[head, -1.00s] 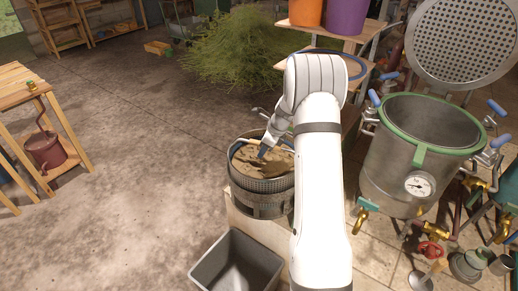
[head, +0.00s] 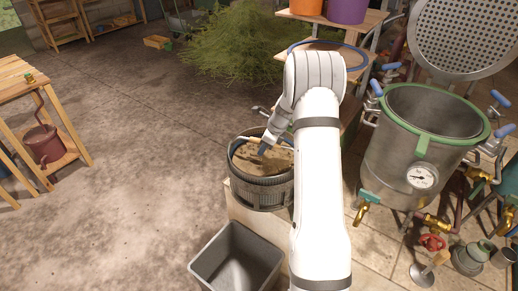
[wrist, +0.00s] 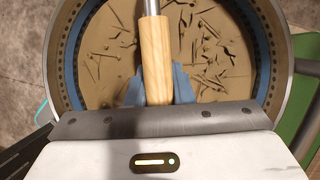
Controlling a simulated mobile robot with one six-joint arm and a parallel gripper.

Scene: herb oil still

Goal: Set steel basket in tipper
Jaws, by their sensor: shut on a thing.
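The steel basket (head: 240,174) is round and holds brown matter with dark twigs, seen from above in the wrist view (wrist: 65,65). A dark round cradle (head: 265,197), apparently the tipper, surrounds its lower part on a pale block. I cannot tell whether the basket rests on the cradle's bottom. My gripper (head: 264,149) is over the basket's middle. In the wrist view its blue fingers (wrist: 155,88) are shut on a wooden grip (wrist: 156,55) on a metal bar across the basket. My arm hides the basket's right side in the head view.
A grey open bin (head: 237,262) stands in front of the pale block (head: 265,228). A steel pot with a green rim (head: 420,150) and a gauge stands at right, its perforated lid (head: 465,40) raised behind.

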